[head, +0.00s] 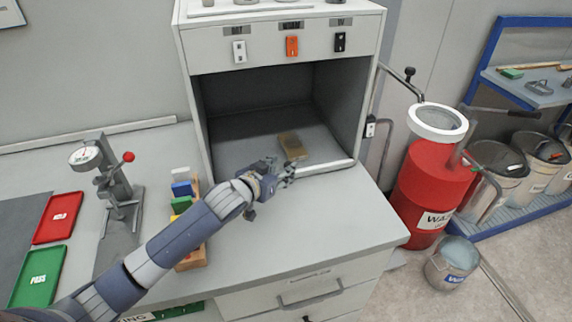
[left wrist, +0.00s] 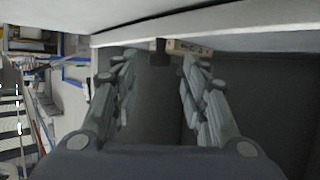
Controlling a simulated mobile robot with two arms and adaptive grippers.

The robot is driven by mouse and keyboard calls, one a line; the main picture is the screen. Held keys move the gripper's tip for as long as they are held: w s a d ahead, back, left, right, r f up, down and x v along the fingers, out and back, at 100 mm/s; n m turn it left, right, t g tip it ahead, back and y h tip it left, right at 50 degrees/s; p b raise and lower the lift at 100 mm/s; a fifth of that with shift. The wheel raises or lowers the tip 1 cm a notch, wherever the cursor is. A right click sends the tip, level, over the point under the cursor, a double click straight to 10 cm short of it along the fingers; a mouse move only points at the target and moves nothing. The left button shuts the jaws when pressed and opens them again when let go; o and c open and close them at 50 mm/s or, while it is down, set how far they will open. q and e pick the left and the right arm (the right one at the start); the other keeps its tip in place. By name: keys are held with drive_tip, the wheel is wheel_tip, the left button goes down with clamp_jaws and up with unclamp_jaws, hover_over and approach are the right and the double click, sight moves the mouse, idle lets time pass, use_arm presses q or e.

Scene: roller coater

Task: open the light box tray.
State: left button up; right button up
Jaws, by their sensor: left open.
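The light box (head: 190,100) is a grey cabinet with an open front at the back of the bench. Its grey tray (head: 240,150) forms the floor inside, with a pale front lip (head: 325,167). A tan block (head: 293,146) lies on the tray; a tan piece (left wrist: 190,47) also shows in the left wrist view. My left gripper (head: 287,175) is at the front edge of the opening, near the lip and just in front of the block. Its fingers (left wrist: 160,70) are spread with nothing clearly between them. Contact with the lip cannot be told. My right gripper is out of view.
A dial gauge stand (head: 118,185) and a wooden rack of colored blocks (head: 192,262) stand left of the box. Red (head: 58,217) and green (head: 38,277) trays lie farther left. A red waste drum (head: 430,190) stands right. The bench's right front is clear.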

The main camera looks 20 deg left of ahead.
sight(287, 165)
use_arm(q)
drive_tip(key=shift+x, duration=1.9)
clamp_jaws()
